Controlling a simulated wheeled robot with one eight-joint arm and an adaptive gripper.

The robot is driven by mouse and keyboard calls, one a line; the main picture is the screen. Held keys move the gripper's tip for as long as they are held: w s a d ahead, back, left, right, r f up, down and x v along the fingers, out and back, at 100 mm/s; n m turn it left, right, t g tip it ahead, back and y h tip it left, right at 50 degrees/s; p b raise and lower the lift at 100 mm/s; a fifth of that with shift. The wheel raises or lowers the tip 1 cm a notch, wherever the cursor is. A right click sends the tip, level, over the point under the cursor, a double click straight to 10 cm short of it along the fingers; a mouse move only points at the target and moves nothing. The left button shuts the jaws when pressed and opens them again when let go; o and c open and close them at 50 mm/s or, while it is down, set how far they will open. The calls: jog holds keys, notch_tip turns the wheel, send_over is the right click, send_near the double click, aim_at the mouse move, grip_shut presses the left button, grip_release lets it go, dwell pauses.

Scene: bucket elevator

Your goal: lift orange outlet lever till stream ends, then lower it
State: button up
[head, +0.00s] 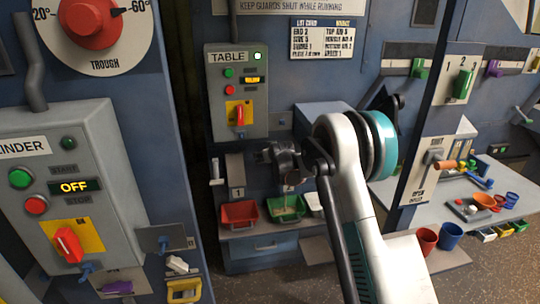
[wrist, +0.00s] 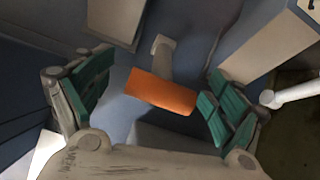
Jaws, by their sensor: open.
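In the wrist view an orange lever handle (wrist: 160,92) on a grey stem lies between the two teal finger pads of my gripper (wrist: 157,100). The fingers are open, with a gap to the handle on both sides. In the head view my gripper (head: 283,160) is above the green tray (head: 284,216), below the TABLE panel. The handle between my fingers is hidden there by the gripper and arm. The green tray holds some pale material. I cannot make out a falling stream clearly.
A red tray (head: 239,224) stands left of the green one, and a white tray (head: 313,209) right. A white lever (head: 216,172) is by outlet 1. Another orange handle (head: 445,164) sits on the open/shut plate at right.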

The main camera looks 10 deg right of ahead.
jog(key=v, duration=1.2)
jog(key=s+r+m+g, duration=0.1)
jog(key=s+r, duration=0.5)
jog(key=s, duration=0.7)
jog(key=s+r+g, duration=0.1)
jog(key=s+r, duration=0.5)
jog(key=s, duration=0.6)
jog(key=s+f+g, duration=0.1)
jog(key=s+f, duration=0.1)
jog(key=s, duration=1.1)
jog(key=s+f+m+g, duration=0.1)
jog(key=s+f, duration=0.2)
jog(key=s, duration=1)
jog(key=shift+f+g, duration=0.3)
jog(key=shift+g, duration=0.1)
